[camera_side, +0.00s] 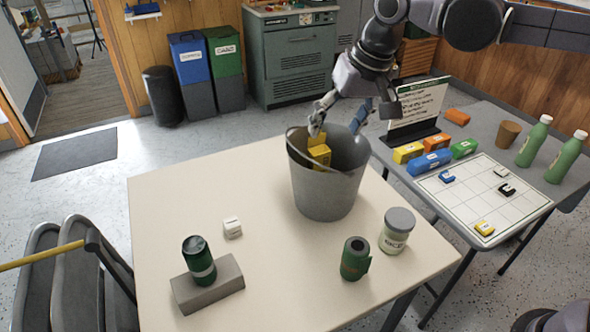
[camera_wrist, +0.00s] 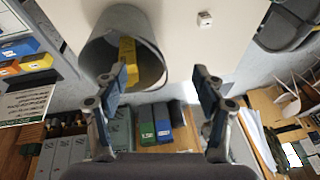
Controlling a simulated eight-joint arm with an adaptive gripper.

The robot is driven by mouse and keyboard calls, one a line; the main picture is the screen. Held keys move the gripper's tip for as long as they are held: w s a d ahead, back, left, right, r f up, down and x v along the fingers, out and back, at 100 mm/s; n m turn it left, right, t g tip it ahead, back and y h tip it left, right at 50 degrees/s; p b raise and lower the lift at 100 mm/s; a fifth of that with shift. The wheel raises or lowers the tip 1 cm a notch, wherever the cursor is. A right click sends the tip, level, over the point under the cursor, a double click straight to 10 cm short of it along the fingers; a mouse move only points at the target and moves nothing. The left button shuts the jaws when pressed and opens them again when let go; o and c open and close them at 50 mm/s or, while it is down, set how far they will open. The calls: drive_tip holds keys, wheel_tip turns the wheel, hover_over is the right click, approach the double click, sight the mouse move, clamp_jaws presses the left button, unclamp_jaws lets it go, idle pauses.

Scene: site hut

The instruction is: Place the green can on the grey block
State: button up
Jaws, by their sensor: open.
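A dark green can (camera_side: 199,262) with a pale band stands on the grey block (camera_side: 225,287) at the front left of the cream table. It looks upright, and nothing holds it. My gripper (camera_side: 340,115) is open at the far side of the table, by the rim of the grey bucket (camera_side: 328,195), well apart from the can. In the wrist view my gripper (camera_wrist: 160,82) has its fingers spread with nothing between them. The can and block do not show in the wrist view.
The bucket holds a yellow object (camera_side: 320,155). A white cube (camera_side: 232,227), a green cylinder (camera_side: 355,258) with a dark top and a grey-lidded jar (camera_side: 396,231) stand on the table. The cream table (camera_side: 160,205) is clear at left. A grey side table carries bottles and coloured blocks.

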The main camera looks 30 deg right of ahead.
drive_tip(key=s+d+f+t, duration=0.1)
drive_tip(key=s+d+f, duration=0.4)
drive_tip(key=s+d, duration=0.3)
drive_tip(key=s+d+f+n+t+h, duration=0.1)
drive_tip(key=s+d+f+t, duration=0.1)
drive_tip(key=s+d+f, duration=0.3)
drive_tip(key=s+d, duration=0.3)
drive_tip(key=d, duration=0.1)
